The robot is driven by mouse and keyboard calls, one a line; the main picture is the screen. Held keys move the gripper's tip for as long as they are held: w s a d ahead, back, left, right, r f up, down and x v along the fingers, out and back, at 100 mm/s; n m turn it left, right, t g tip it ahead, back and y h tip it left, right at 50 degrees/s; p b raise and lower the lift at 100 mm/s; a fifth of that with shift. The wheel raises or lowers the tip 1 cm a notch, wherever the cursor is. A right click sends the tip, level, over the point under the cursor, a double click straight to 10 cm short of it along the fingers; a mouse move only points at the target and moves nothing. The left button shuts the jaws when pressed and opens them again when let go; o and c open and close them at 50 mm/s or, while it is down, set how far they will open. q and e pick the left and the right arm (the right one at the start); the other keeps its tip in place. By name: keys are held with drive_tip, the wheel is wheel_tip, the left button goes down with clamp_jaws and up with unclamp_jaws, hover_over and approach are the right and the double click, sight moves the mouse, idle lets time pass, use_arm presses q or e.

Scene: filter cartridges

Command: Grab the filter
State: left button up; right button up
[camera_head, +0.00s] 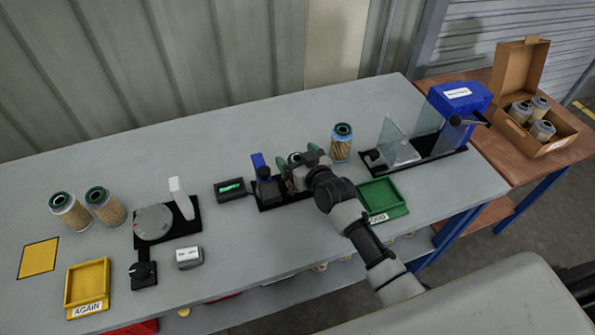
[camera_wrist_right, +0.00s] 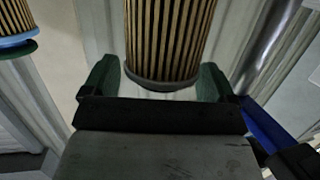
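My right gripper (camera_head: 303,153) is over the black fixture with the blue block near the middle of the bench. In the right wrist view, a pleated tan filter (camera_wrist_right: 168,38) with a dark grey end ring lies between its two green fingers (camera_wrist_right: 158,80). The fingers are close along both sides of that filter; whether they press on it cannot be told. In the head view my gripper and wrist hide most of it. Another filter (camera_head: 341,142) with a teal rim stands upright just right of the gripper. My left gripper is not in view.
Two filters (camera_head: 104,206) stand at the left by a turntable (camera_head: 153,222). A glass-panelled fixture (camera_head: 415,158) is at right. A carton (camera_head: 560,128) holds several filters.

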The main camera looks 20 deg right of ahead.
drive_tip(key=c, duration=0.9)
drive_tip(key=shift+c, duration=0.6)
drive_tip(key=shift+r, duration=0.15)
